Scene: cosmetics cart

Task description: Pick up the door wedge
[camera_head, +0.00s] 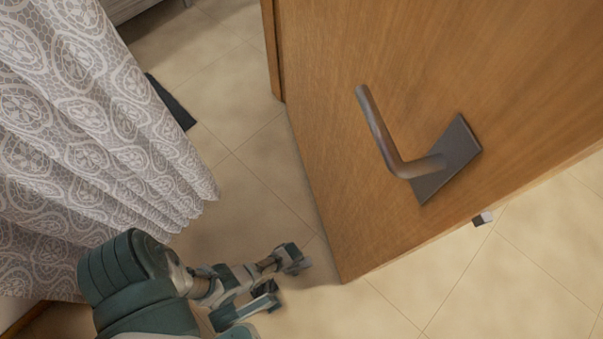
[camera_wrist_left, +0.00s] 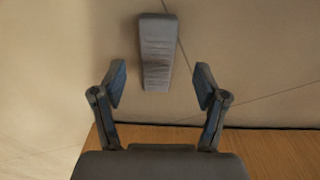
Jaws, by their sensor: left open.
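The door wedge (camera_wrist_left: 157,50) shows in the left wrist view as a dark grey, ribbed, tapered block on the beige floor. It lies ahead of my left gripper (camera_wrist_left: 160,84), its narrow end pointing back toward the space between the fingertips. The gripper is open and nothing is between its fingers. In the head view my left gripper (camera_head: 280,278) is low, close to the bottom corner of the wooden door (camera_head: 330,130). I cannot make out the wedge in the head view. My right gripper is not in view.
The door has a metal lever handle (camera_head: 385,140) and stands right of my left arm. A patterned curtain (camera_head: 90,130) hangs at the left. A dark flat item (camera_head: 170,102) lies behind it. Tiled floor (camera_head: 270,165) is open between curtain and door.

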